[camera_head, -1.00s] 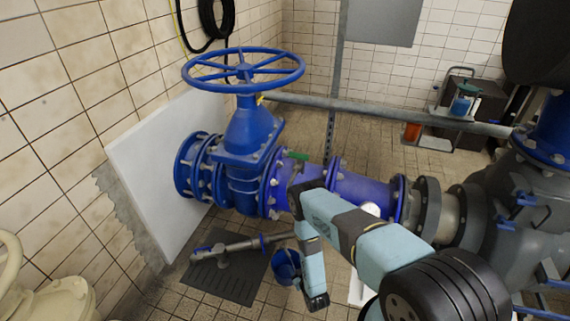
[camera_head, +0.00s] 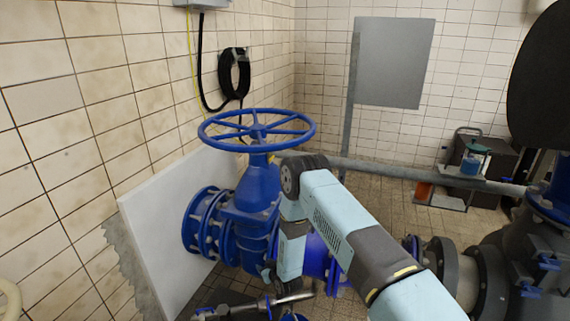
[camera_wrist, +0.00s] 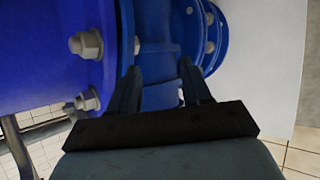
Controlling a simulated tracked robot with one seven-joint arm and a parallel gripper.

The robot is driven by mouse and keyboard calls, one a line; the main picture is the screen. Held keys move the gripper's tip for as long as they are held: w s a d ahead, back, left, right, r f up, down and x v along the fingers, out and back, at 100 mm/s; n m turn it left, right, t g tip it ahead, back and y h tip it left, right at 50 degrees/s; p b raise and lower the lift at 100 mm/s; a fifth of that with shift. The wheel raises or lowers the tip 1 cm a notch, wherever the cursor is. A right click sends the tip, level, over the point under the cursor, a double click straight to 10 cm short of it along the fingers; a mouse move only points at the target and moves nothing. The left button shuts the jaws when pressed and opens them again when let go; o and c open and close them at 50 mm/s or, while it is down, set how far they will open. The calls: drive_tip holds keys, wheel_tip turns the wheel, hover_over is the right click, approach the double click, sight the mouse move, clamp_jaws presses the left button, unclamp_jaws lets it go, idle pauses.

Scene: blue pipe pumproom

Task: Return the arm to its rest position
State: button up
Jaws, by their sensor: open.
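My arm (camera_head: 345,225) reaches in from the lower right in the head view, bends at a raised elbow, and its forearm hangs down in front of the blue pipe. My gripper (camera_wrist: 158,68) shows in the wrist view with its two dark fingers apart and nothing between them. The fingers point toward the blue flanged pipework (camera_wrist: 160,45), close to its bolts; I cannot tell whether they touch it. In the head view the gripper's fingers cannot be made out clearly against the pipe.
A blue valve handwheel (camera_head: 257,128) stands just left of my elbow. A grey rail (camera_head: 430,175) runs behind the arm. Dark pipe flanges (camera_head: 460,275) lie at right. A white panel (camera_head: 165,245) is at left.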

drive_tip(key=w+a+r+n+g+y, duration=0.1)
drive_tip(key=a+r, duration=0.3)
drive_tip(key=r, duration=0.9)
drive_tip(key=a+r+g, duration=0.1)
drive_tip(key=a+r, duration=0.3)
drive_tip(key=r, duration=0.8)
drive_tip(key=s+d+r+m+h, duration=0.1)
drive_tip(key=d+r+h, duration=0.1)
drive_tip(key=d+r, duration=0.7)
drive_tip(key=s+d+r+h, duration=0.1)
drive_tip(key=d+r, duration=0.3)
drive_tip(key=r, duration=0.8)
drive_tip(key=s+d+r+m+g+h, duration=0.1)
drive_tip(key=s+d+r+m+h, duration=0.25)
drive_tip(key=s+d+r, duration=1.2)
drive_tip(key=s+d+r+m+g, duration=0.1)
drive_tip(key=s+d, duration=0.4)
drive_tip(key=s, duration=0.7)
drive_tip(key=s+d+r+m+g, duration=0.1)
drive_tip(key=s+d+r+m, duration=0.1)
drive_tip(key=s+d, duration=0.4)
drive_tip(key=s+r+h, duration=0.1)
drive_tip(key=s, duration=0.4)
drive_tip(key=shift+s+d+r, duration=0.15)
drive_tip(key=shift+s, duration=0.25)
drive_tip(key=shift+m, duration=0.25)
